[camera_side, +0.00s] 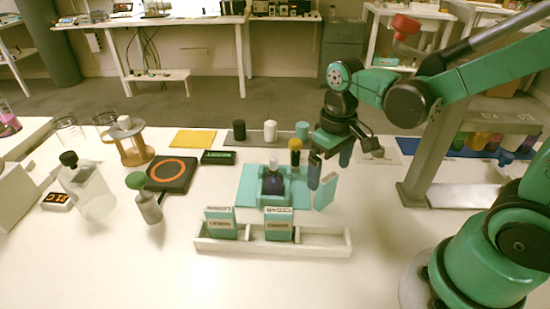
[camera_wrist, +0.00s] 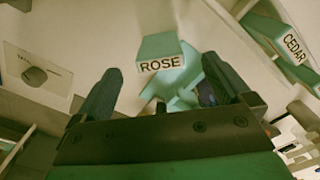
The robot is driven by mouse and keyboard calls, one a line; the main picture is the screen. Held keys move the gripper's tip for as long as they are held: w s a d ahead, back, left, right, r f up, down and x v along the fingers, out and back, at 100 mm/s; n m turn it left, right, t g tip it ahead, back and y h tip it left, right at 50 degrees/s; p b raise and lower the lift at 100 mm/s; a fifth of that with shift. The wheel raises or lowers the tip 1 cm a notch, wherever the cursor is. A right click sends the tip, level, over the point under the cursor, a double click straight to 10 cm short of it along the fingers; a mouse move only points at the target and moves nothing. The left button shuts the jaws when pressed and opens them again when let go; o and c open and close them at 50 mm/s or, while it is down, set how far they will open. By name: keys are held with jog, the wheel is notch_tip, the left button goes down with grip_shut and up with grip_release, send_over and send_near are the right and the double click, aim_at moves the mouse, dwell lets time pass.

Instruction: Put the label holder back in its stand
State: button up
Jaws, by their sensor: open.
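The teal ROSE label holder (camera_side: 325,193) is tilted, just right of the teal mat; whether it touches the table is unclear. Its lettered edge (camera_wrist: 161,64) faces me in the wrist view. My gripper (camera_side: 330,168) is open above it, and in the wrist view the fingertips (camera_wrist: 160,78) lie to either side of the holder, apart from it. The white stand (camera_side: 222,247) is a long low tray at the front. It holds a left label holder (camera_side: 220,223) and the CEDAR label holder (camera_side: 279,225), also in the wrist view (camera_wrist: 288,45). The stand's right section is empty.
A dark purple bottle (camera_side: 273,184) stands in a teal block on the mat (camera_side: 249,187). Behind it are capped bottles on a grey rack (camera_side: 254,138). A grey metal frame (camera_side: 415,195) stands at right. The table in front of the stand is clear.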

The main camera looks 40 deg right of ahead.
aim_at(328, 178)
jog(key=shift+f, duration=2.65)
grip_shut()
jog(key=shift+r, duration=0.15)
